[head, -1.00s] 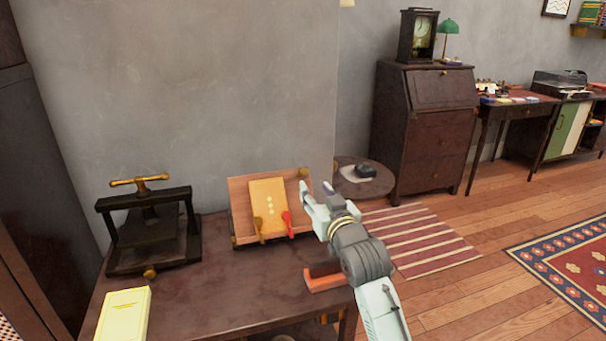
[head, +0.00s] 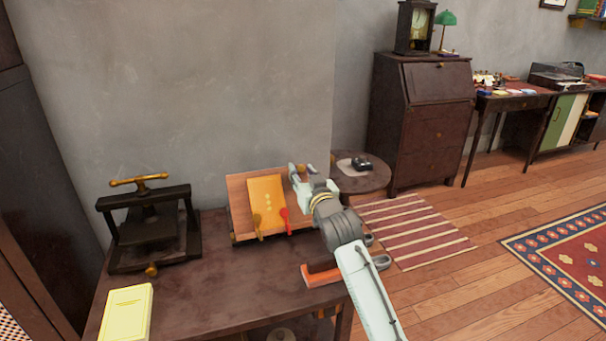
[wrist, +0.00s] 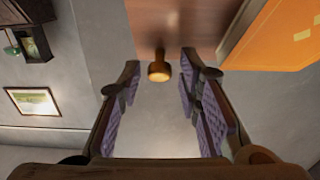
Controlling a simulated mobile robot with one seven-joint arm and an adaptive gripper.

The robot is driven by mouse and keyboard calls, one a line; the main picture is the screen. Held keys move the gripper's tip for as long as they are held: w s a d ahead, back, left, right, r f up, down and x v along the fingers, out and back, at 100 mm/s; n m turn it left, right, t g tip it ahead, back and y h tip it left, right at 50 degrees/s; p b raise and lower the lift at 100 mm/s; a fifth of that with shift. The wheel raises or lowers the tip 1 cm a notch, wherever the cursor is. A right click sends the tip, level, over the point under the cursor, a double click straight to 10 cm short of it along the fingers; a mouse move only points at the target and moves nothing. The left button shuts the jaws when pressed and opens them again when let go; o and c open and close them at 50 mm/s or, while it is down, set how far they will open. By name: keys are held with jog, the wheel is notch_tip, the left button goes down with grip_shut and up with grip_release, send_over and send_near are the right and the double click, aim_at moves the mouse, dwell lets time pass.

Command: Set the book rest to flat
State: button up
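The book rest (head: 235,192) stands tilted on the dark table near the wall, with an orange book (head: 266,194) leaning on it. A brass clip and a red clip hold the book's lower edge. My gripper (head: 299,178) is at the right edge of the rest. In the wrist view my gripper (wrist: 160,100) is open, its purple-padded fingers apart. A brass knob (wrist: 159,70) on the rest's side shows between and just beyond the fingers, not clasped. The orange book (wrist: 283,35) also shows at the upper right there.
A black book press (head: 150,225) stands at the table's left, with a pale yellow book (head: 126,312) in front. An orange-red bracket-like object (head: 320,275) lies at the table's right edge. A round side table (head: 375,183) stands behind right. The table's middle is clear.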

grip_shut()
